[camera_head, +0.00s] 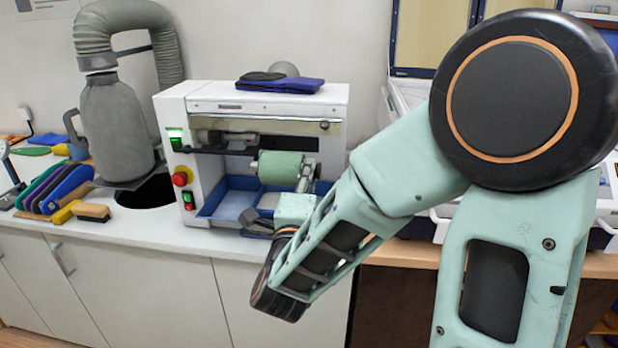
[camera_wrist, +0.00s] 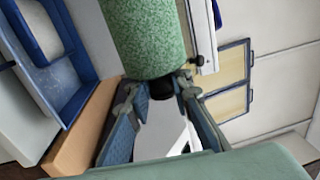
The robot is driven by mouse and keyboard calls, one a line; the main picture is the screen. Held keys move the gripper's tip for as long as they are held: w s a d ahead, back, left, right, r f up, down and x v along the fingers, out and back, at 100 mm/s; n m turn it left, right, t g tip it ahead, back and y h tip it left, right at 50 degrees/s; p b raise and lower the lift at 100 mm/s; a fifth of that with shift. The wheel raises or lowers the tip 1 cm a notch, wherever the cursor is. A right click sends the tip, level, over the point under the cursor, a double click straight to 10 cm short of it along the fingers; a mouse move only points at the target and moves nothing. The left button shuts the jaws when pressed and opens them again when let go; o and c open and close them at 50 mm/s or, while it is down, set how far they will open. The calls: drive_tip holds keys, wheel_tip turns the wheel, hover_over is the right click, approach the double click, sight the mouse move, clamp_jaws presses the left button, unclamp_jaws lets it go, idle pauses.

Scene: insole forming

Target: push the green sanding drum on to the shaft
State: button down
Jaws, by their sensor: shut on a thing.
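The green sanding drum (camera_head: 281,168) lies on its side in the front opening of the white sanding machine (camera_head: 265,97), above its blue tray. My gripper (camera_head: 307,179) is at the drum's right end, shut on it. In the wrist view the speckled green drum (camera_wrist: 146,38) fills the top centre, its near end between the two fingertips of my gripper (camera_wrist: 160,88).
The blue tray (camera_head: 239,197) lies under the drum. A dark bar (camera_head: 222,151) crosses the opening above it. A control panel with a red button (camera_head: 180,179) is at left. A grey extraction canister (camera_head: 114,130) and several brushes and insoles stand farther left.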

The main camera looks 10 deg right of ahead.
drive_tip(key=f+b+x, duration=0.1)
drive_tip(key=b+x, duration=0.1)
drive_tip(key=x, duration=1.3)
drive_tip(key=shift+w+f+b, duration=0.15)
drive_tip(key=shift+w+b, duration=0.2)
drive_tip(key=shift+w+a+b, duration=0.15)
drive_tip(key=shift+a+b, duration=0.25)
drive_tip(key=shift+a, duration=0.1)
idle(0.6)
drive_tip(key=shift+a, duration=0.2)
drive_tip(key=shift+b, duration=0.8)
idle(0.8)
drive_tip(key=shift+w+a+b, duration=0.25)
drive_tip(key=shift+a+b, duration=0.4)
drive_tip(key=shift+a, duration=0.05)
drive_tip(key=shift+w+a+b, duration=0.25)
drive_tip(key=shift+a+b, duration=0.35)
drive_tip(key=shift+a, duration=0.1)
idle(1.9)
